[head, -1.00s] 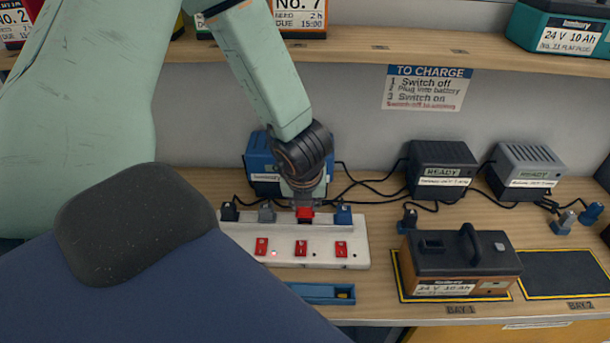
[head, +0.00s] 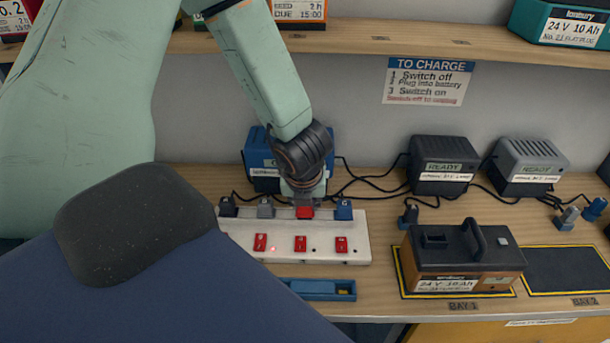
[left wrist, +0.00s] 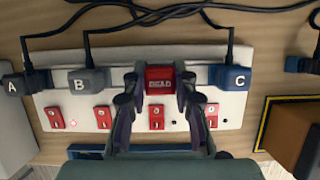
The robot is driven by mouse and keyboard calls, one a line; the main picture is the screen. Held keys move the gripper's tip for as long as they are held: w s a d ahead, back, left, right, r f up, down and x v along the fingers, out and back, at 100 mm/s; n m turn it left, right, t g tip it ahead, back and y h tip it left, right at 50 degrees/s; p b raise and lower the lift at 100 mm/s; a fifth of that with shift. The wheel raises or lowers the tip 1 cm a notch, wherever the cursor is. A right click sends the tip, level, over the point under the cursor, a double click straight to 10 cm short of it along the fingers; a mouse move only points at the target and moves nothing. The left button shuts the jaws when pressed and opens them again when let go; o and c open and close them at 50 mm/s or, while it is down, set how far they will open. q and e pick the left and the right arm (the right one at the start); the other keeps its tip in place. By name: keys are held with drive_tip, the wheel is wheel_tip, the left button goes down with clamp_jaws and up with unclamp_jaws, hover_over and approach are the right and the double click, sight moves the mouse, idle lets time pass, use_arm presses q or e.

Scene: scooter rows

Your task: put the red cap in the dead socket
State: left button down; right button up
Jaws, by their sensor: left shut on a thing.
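The red cap (left wrist: 160,85), marked DEAD, is between the fingers of my left gripper (left wrist: 160,100) in the left wrist view. My left gripper is shut on it, over the white power strip (left wrist: 140,125). The cap sits in the row of plugs, between grey plug B (left wrist: 88,80) and blue plug C (left wrist: 230,77). It covers the socket spot there, and I cannot tell how deep it is seated. In the head view the red cap (head: 304,212) shows just below my left gripper (head: 303,205). My right gripper is not in view.
Plug A (left wrist: 25,83) is at the strip's left end. Red switches (head: 300,244) line its front, with one small red light. A blue tray (head: 322,290) lies in front. A battery (head: 462,258) stands on bay 1; bay 2 (head: 566,270) is empty. Black cables run behind.

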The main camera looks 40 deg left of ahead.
use_arm(q)
drive_tip(key=shift+f, duration=0.25)
drive_tip(key=c, duration=1)
unclamp_jaws()
drive_tip(key=v, duration=1.2)
drive_tip(key=shift+s, duration=0.1)
drive_tip(key=shift+d, duration=0.1)
